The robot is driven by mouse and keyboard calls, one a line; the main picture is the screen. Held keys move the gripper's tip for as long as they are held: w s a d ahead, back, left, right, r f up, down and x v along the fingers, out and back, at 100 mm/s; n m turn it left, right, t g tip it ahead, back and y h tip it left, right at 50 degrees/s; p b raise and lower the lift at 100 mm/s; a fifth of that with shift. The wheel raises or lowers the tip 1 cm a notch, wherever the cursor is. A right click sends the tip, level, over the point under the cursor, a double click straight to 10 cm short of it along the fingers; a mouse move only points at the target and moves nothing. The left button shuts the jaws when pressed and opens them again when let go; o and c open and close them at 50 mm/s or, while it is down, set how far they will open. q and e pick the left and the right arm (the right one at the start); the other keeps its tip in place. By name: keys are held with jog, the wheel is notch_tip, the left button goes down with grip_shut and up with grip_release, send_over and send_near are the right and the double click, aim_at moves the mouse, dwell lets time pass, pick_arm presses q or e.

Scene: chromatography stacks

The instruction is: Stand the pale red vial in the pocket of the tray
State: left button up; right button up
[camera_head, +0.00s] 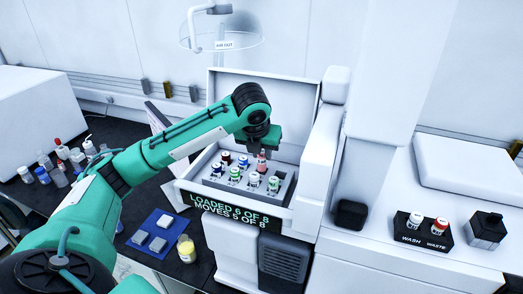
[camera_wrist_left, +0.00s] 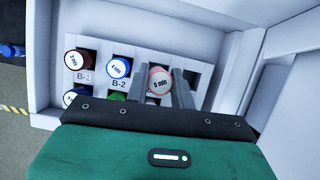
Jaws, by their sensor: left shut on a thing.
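The pale red vial (camera_wrist_left: 160,82), its pink cap reading "5 min", sits between my left gripper's two grey fingers (camera_wrist_left: 164,84) in the left wrist view. In the head view my left gripper (camera_head: 262,150) is shut on this vial (camera_head: 261,162) over the back row of the tray (camera_head: 243,190). The vial looks roughly upright. Its lower end is hidden, so I cannot tell whether it is inside a pocket or just above one. The tray (camera_wrist_left: 205,70) has square dark pockets, with labels such as B-1 and B-2. My right gripper is not in view.
Blue, green and dark red-capped vials stand in the tray close beside the held one. White machine walls (camera_head: 318,165) enclose the tray. A display (camera_head: 236,213) reads "LOADED 6 OF 8". Several bottles (camera_head: 60,165) stand at the left; a yellow-lidded jar (camera_head: 186,247) stands in front.

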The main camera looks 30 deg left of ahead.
pick_arm(q)
jog(key=shift+f, duration=1.05)
jog(key=shift+f, duration=0.15)
jog(key=shift+f, duration=0.45)
jog(key=o, duration=1.5)
jog(key=shift+c, duration=0.2)
